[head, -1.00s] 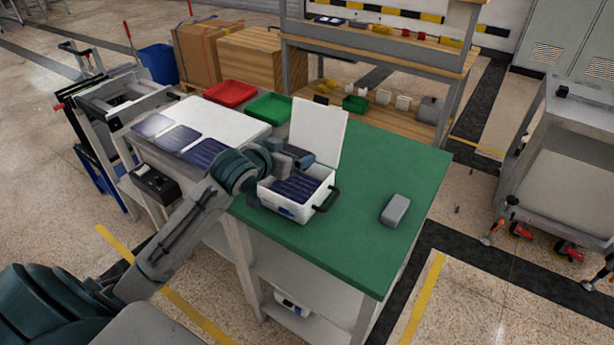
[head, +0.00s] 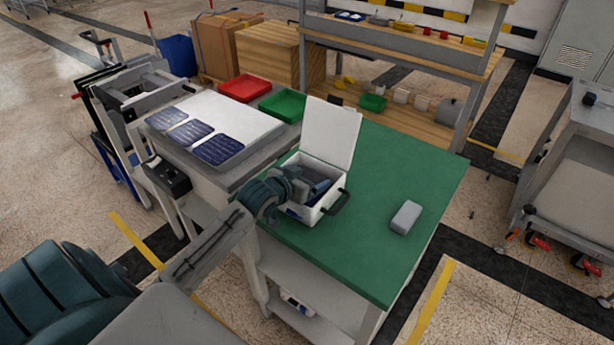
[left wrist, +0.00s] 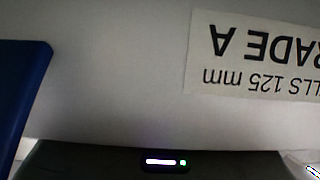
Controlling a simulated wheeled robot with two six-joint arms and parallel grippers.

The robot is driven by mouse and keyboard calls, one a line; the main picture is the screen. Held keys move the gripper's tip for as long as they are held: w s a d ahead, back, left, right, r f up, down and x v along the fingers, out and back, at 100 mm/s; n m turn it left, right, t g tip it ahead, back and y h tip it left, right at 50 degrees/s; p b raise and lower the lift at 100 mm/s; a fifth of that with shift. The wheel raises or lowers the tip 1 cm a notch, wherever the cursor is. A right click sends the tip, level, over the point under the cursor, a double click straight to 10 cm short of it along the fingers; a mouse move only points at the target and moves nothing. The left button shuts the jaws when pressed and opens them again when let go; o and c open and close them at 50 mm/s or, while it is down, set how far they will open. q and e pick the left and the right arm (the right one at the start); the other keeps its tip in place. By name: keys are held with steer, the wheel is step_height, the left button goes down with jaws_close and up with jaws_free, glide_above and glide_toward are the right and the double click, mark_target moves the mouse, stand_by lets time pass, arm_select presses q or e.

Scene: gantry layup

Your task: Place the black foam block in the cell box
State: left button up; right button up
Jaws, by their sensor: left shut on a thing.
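The white cell box (head: 303,217) stands on the green table with its lid raised at the back and a black handle on its right side. My left gripper (head: 312,190) reaches down into its open top and is shut. The black foam block is hard to make out in the head view. That wall bears an upside-down label (left wrist: 255,55). Dark blue cells show partly behind the gripper. My right gripper is out of view.
Dark blue solar cells (head: 222,149) lie on a white surface at the left. A red tray (head: 245,88) and a green tray (head: 283,105) stand behind. A grey block (head: 406,217) lies on the green table (head: 390,260), with clear room around it.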

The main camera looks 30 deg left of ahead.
arm_select(q)
steer(key=shift+w+f, duration=0.1)
steer(key=o, duration=0.8)
steer(key=v, duration=1.2)
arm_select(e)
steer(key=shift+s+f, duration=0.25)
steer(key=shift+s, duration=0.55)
